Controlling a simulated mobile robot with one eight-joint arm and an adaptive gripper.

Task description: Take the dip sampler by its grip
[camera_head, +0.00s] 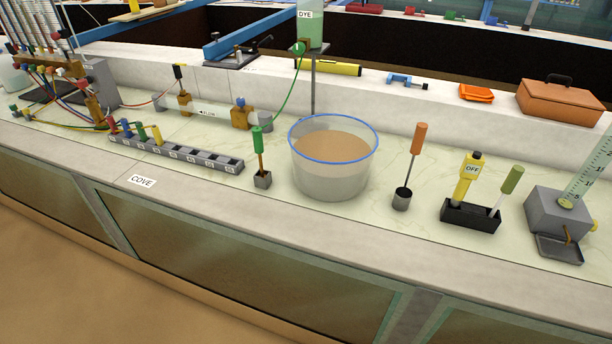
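Nothing touches the grip. A clear tub with a blue rim (333,180) and brown contents stands to its left, apart from it. My gripper is not in view.
Left of the tub, a green-handled probe (257,139) sits in a grey block. A grey box (556,213) is at far right.

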